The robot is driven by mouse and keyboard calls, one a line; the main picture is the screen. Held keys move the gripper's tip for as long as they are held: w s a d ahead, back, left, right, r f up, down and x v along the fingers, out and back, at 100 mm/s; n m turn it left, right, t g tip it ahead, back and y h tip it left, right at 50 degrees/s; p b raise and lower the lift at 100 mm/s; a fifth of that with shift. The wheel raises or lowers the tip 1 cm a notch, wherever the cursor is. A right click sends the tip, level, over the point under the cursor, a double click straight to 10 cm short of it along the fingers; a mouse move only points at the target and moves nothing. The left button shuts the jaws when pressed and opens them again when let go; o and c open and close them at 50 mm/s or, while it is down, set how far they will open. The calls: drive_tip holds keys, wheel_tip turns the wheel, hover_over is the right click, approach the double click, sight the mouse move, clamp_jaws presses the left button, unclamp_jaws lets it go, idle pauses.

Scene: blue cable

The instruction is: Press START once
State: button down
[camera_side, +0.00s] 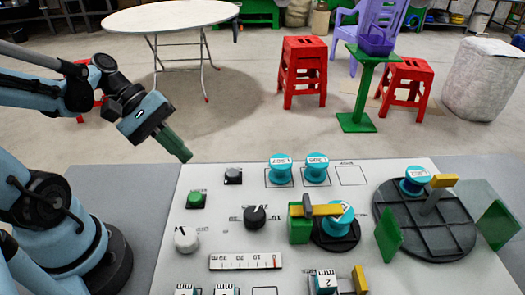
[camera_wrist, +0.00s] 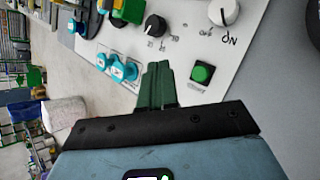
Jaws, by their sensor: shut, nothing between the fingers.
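The green round button (camera_side: 196,200) sits on a dark square base on the white panel (camera_side: 210,235), near its left side; its label is too small to read surely. It also shows in the wrist view (camera_wrist: 202,73), right of the fingers. My gripper (camera_side: 187,157) has green fingers, shut together and empty. It is in the air by the panel's far left corner, beyond the green button and apart from it. In the wrist view the closed fingertips (camera_wrist: 158,66) point toward the panel between the button and the blue spools.
A black button (camera_side: 233,176), black knob (camera_side: 255,217) and white knob (camera_side: 186,239) are near the green button. Two blue spools (camera_side: 281,168) (camera_side: 317,168) stand at the panel's far edge. A dark round plate (camera_side: 425,225) with upright green pieces is at right.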

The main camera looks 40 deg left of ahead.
sight(190, 195)
drive_tip(key=shift+f, duration=0.1)
drive_tip(key=shift+f, duration=4.25)
drive_tip(key=shift+r, duration=2.45)
